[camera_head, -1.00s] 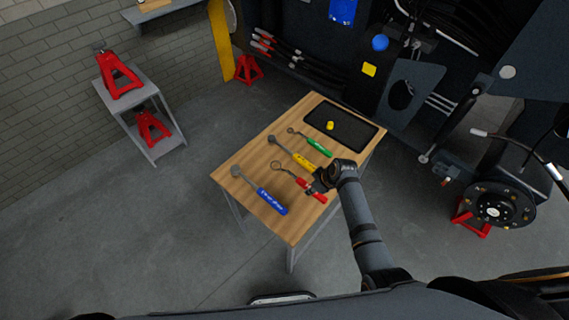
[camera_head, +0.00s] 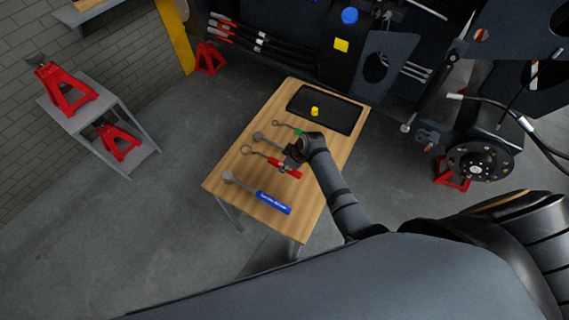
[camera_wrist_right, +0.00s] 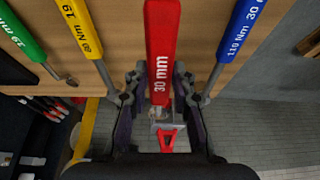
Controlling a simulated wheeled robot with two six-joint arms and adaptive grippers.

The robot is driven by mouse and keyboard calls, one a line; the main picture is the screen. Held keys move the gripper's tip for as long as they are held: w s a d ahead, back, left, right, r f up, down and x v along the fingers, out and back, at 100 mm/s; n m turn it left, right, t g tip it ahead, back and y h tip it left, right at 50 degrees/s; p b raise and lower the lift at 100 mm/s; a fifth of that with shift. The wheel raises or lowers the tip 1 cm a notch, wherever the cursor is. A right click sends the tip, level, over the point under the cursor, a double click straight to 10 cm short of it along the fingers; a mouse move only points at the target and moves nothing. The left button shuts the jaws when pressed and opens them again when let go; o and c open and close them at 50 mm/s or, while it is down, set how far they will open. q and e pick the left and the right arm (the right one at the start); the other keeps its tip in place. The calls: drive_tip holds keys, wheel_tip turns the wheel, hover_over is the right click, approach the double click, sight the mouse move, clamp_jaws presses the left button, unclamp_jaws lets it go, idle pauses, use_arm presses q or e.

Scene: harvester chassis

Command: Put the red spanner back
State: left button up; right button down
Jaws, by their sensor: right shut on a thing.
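The red spanner (camera_head: 288,170) has a red handle and a ring end at its left. It appears held above the wooden table (camera_head: 229,205), between the blue spanner (camera_head: 272,202) and the yellow-handled one. My right gripper (camera_head: 291,158) is shut on its handle. In the right wrist view the red handle (camera_wrist_right: 161,45), marked 30 mm, runs between the fingers (camera_wrist_right: 160,98) and looks nearer than the other tools. In the head view the gripper hides the yellow handle, which shows in the wrist view (camera_wrist_right: 80,28). My left gripper is not in view.
The green-handled spanner (camera_head: 297,130) lies towards the table's back. A dark tray (camera_head: 338,113) with a yellow piece (camera_head: 314,111) is at the far end. Red jack stands (camera_head: 120,143) are on a grey shelf unit at left. The dark chassis (camera_head: 300,60) stands behind the table.

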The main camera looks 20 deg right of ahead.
drive_tip(key=f+b, duration=0.2)
drive_tip(key=f, duration=0.1)
drive_tip(key=f+b, duration=0.3)
drive_tip(key=shift+w+a, duration=0.1)
drive_tip(key=shift+w, duration=0.1)
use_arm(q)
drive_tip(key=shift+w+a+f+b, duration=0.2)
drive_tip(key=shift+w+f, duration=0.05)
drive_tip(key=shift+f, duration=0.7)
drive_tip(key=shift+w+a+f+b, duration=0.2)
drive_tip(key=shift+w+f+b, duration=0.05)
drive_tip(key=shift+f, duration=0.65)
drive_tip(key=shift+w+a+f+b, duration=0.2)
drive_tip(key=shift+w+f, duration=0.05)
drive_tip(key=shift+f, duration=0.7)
use_arm(e)
drive_tip(key=shift+f, duration=1)
drive_tip(key=c, duration=1)
unclamp_jaws()
drive_tip(key=shift+c, duration=0.2)
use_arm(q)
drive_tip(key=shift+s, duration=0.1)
use_arm(e)
drive_tip(key=shift+s, duration=0.1)
drive_tip(key=v, duration=1.2)
